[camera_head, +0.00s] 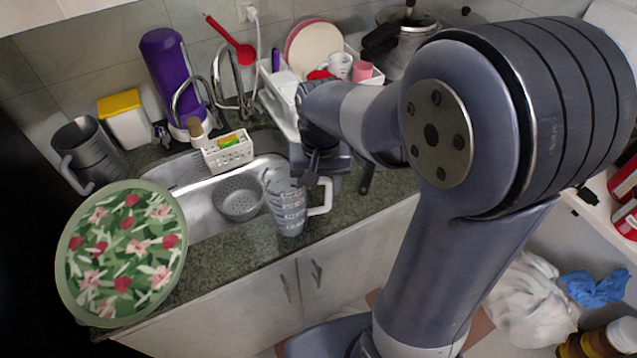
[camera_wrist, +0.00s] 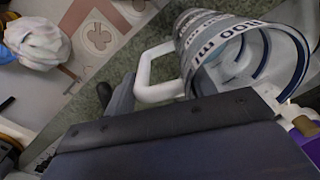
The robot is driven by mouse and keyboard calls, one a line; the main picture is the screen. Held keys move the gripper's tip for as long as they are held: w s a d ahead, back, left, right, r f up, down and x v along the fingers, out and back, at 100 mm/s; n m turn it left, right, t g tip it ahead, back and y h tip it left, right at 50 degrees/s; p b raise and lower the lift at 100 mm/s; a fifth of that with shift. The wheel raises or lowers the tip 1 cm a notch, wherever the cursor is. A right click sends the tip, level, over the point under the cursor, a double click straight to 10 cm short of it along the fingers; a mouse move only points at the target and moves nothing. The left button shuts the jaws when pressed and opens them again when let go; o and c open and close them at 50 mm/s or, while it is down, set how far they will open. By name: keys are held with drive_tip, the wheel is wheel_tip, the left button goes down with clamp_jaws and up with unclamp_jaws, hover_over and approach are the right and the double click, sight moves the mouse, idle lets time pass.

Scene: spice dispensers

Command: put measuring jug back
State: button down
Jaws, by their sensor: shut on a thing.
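The clear measuring jug (camera_head: 289,208) with grey markings and a white handle is at the sink's front edge in the head view. My gripper (camera_head: 318,180) is at the handle side of the jug and is shut on it. The jug looks upright. I cannot tell whether its base touches the counter. In the wrist view the jug (camera_wrist: 213,42) fills the upper right, its open mouth and white handle showing. A dark finger of mine lies close beside the handle. The exact contact is hidden.
The steel sink (camera_head: 208,214) with a colander (camera_head: 240,198) lies behind and left of the jug. A floral tray (camera_head: 122,254) stands at the left. A grey pitcher (camera_head: 88,152), purple bottle (camera_head: 170,75) and dish rack (camera_head: 283,100) stand at the back. Counter to the right is partly free.

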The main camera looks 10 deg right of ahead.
drive_tip(key=shift+f, duration=0.15)
drive_tip(key=c, duration=0.6)
unclamp_jaws()
drive_tip(key=shift+o, duration=0.2)
wheel_tip(320, 180, up, 12)
drive_tip(key=shift+s+d+r, duration=0.1)
